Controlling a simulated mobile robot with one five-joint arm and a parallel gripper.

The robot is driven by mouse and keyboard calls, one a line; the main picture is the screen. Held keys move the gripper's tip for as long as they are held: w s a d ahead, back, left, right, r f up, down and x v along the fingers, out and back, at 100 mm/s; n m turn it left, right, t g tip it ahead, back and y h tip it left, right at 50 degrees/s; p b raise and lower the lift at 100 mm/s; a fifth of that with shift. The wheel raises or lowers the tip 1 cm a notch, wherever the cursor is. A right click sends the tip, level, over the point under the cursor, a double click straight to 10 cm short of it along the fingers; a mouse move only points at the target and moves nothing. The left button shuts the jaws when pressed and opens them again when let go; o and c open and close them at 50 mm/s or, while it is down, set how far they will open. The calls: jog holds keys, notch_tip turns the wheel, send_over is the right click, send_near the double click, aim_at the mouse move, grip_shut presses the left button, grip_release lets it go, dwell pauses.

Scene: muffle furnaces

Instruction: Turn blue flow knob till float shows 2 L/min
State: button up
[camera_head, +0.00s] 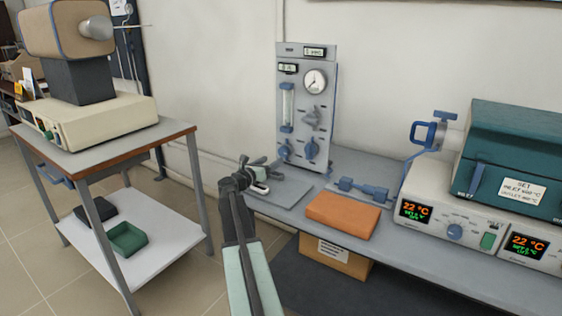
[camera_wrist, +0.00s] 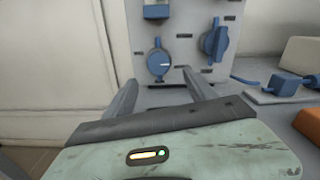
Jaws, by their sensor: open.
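The grey gas panel (camera_head: 327,105) stands upright on the bench against the wall. It carries a clear flow tube (camera_head: 287,105) with blue end fittings; the float's reading is too small to tell. A round blue knob (camera_head: 284,150) sits below the tube; in the wrist view this knob (camera_wrist: 158,62) shows a white pointer line pointing right. A second blue knob with a raised grip (camera_head: 311,149) is to its right, also in the wrist view (camera_wrist: 215,40). My gripper (camera_head: 264,172) is open and empty, in front of and below the round knob. Its fingers (camera_wrist: 160,84) straddle that knob's line in the wrist view, apart from it.
A round gauge (camera_head: 314,80) and a grey lever (camera_head: 311,118) are higher on the panel. An orange block (camera_head: 343,214) and blue fittings (camera_head: 362,189) lie on the bench (camera_head: 430,249). A teal furnace (camera_head: 514,155) stands right; a cart (camera_head: 107,147) stands left.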

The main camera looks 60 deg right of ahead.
aim_at(282, 153)
jog(key=d, duration=0.7)
jog(key=shift+w+d+r, duration=0.1)
jog(key=shift+d, duration=0.25)
jog(key=c, duration=1.4)
jog(key=n, duration=0.5)
jog(key=o, duration=1.4)
jog(key=shift+a, duration=0.1)
jog(key=a, duration=0.7)
jog(key=shift+a, duration=0.4)
